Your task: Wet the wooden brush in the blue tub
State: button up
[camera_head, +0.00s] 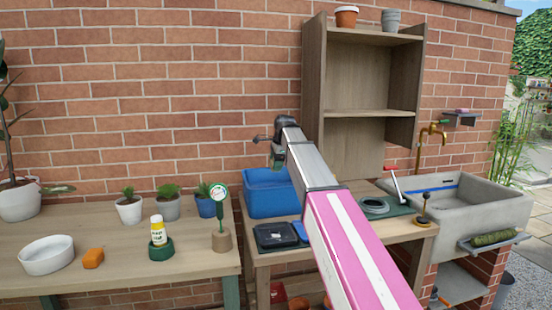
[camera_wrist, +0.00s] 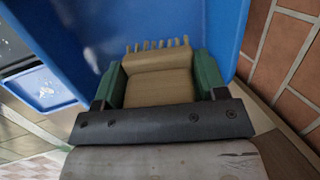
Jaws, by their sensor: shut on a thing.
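The blue tub (camera_head: 270,197) stands on the right bench by the brick wall, partly hidden behind my arm. In the wrist view its blue walls (camera_wrist: 225,25) spread around and beyond my gripper. My gripper (camera_wrist: 161,78) has green finger pads and is shut on the wooden brush (camera_wrist: 160,88). The brush is a tan block with a row of pale bristles at its far end, pointing toward the tub's blue interior. In the head view my gripper (camera_head: 276,158) is over the tub, near its upper edge. Water and bristle contact cannot be made out.
A black case (camera_head: 279,236) lies in front of the tub. A wooden shelf (camera_head: 363,112) rises behind the bench. A concrete sink (camera_head: 480,215) with a brass tap (camera_head: 431,134) is at right.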

notch_tip(320, 180, down, 8)
jog(key=shift+r, duration=0.15)
dwell(0.6)
dwell(0.5)
jog(key=shift+r, duration=4.8)
jog(key=shift+r, duration=0.1)
jog(key=shift+r, duration=1.9)
jog(key=shift+s, duration=0.15)
